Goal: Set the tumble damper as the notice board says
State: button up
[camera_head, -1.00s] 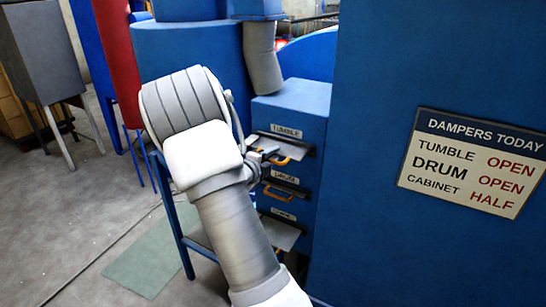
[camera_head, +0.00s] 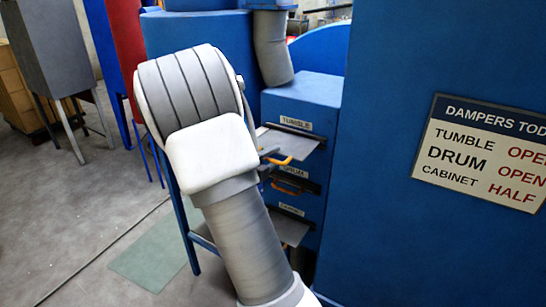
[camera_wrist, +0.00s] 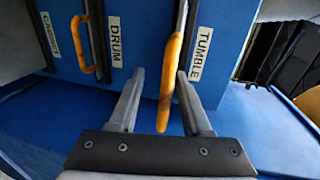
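The tumble damper plate (camera_head: 284,143) sticks out of the top slot of the blue cabinet, under the TUMBLE label (camera_head: 296,121). Its orange handle (camera_head: 282,160) shows just past my wrist. In the wrist view this handle (camera_wrist: 169,75) stands between the fingers of my gripper (camera_wrist: 160,75). It is close to the right finger, with a gap to the left one, so the gripper is open around it. My forearm hides the gripper in the head view. The notice board (camera_head: 482,155) reads TUMBLE OPEN, DRUM OPEN, CABINET HALF; its right edge is cut off.
Below, the drum damper's orange handle (camera_head: 285,188) sits close to the cabinet face. The cabinet damper plate (camera_head: 290,229) sticks out of the lowest slot. A blue frame leg (camera_head: 184,225) stands left of the cabinet. Open floor (camera_head: 70,220) lies further left.

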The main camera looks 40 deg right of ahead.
jog(key=shift+d+r, duration=0.1)
jog(key=shift+r, duration=0.05)
dwell(0.3)
jog(key=v, duration=1.7)
jog(key=shift+a, duration=0.3)
